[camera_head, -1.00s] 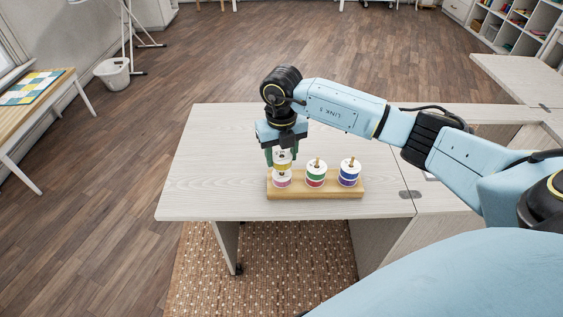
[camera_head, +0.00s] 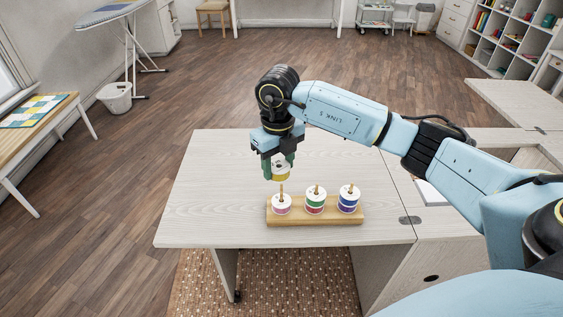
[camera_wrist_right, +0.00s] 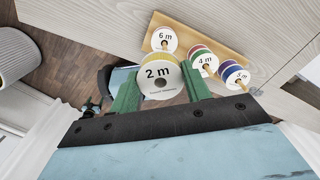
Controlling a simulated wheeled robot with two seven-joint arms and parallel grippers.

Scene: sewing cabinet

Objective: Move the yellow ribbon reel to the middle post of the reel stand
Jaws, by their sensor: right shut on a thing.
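The yellow ribbon reel (camera_head: 281,172) is gripped by my right gripper (camera_head: 279,165) and hangs above the left post of the reel stand, clear of it. In the right wrist view the reel (camera_wrist_right: 159,80) faces the camera, marked "2 m", between the green fingers. The wooden reel stand (camera_head: 315,219) lies below. Its left post holds a pink reel (camera_head: 281,206), its middle post (camera_head: 316,189) holds a green reel (camera_head: 315,197) over a red one, and its right post holds a blue reel (camera_head: 348,201) with a purple one. The post tips stick out above the reels. My left gripper is out of view.
The stand is near the front edge of the pale wooden table (camera_head: 215,200). The tabletop left of the stand is clear. A paper (camera_head: 431,192) lies on the right part of the cabinet, partly behind my right arm.

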